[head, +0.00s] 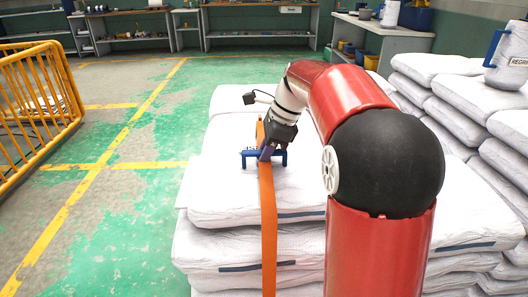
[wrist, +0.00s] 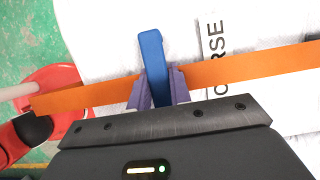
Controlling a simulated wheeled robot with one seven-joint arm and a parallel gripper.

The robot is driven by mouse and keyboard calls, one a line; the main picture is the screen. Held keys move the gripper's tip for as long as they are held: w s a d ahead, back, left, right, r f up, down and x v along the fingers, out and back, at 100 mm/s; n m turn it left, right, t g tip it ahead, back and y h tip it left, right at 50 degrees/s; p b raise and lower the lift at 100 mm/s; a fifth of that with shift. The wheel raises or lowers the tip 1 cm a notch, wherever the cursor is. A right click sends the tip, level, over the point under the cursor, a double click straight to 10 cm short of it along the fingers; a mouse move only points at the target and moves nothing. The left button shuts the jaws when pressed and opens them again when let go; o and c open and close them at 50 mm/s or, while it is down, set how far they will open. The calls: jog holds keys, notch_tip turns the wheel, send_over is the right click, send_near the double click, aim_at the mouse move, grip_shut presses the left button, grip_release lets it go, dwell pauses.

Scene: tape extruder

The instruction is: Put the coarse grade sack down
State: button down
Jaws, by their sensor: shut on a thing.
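The coarse grade sack (head: 222,190) is a white sack at the top of the near pile in the head view, with a blue handle (head: 249,159) on its upper face. In the wrist view the white sack cloth (wrist: 265,30) shows the black letters "RSE". My gripper (head: 267,154) is above the sack and shut on the blue handle. The wrist view shows the purple fingers on both sides of the blue handle (wrist: 152,50). An orange strap (head: 267,220) runs over the sack, under the handle. I cannot tell whether the sack rests on the pile or hangs slightly above it.
More white sacks (head: 225,250) are stacked below. Another sack pile (head: 450,100) stands at the right, with a blue-handled white container (head: 508,65) on it. A yellow railing (head: 40,95) stands at the left. The green floor (head: 130,200) between is clear.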

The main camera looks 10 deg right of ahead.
jog(key=c, duration=1.3)
grip_release()
jog(key=shift+f, duration=0.1)
jog(key=v, duration=1.1)
jog(key=shift+r, duration=0.2)
jog(key=s+a+f+n+t+h, duration=0.1)
jog(key=s+n, duration=0.3)
jog(key=s, duration=0.2)
jog(key=s+a+f+n+t+h, duration=0.1)
jog(key=s+a+f+n, duration=0.1)
jog(key=s+n, duration=0.35)
jog(key=s+f+n+t, duration=0.1)
jog(key=s+f+n, duration=0.2)
jog(key=s+f, duration=0.1)
jog(key=s+f+n+t+h, duration=0.1)
jog(key=s+f+n, duration=0.2)
jog(key=s+n, duration=0.1)
jog(key=s+f+n+h, duration=0.1)
jog(key=s+f+n, duration=0.2)
jog(key=s+f, duration=0.1)
jog(key=shift+s+a+f+n+t, duration=0.15)
jog(key=shift+s+n+t, duration=0.05)
jog(key=shift+s, duration=0.1)
jog(key=shift+s+a+f+n+t, duration=0.1)
jog(key=shift+s+f+n+t, duration=0.1)
jog(key=shift+s, duration=0.15)
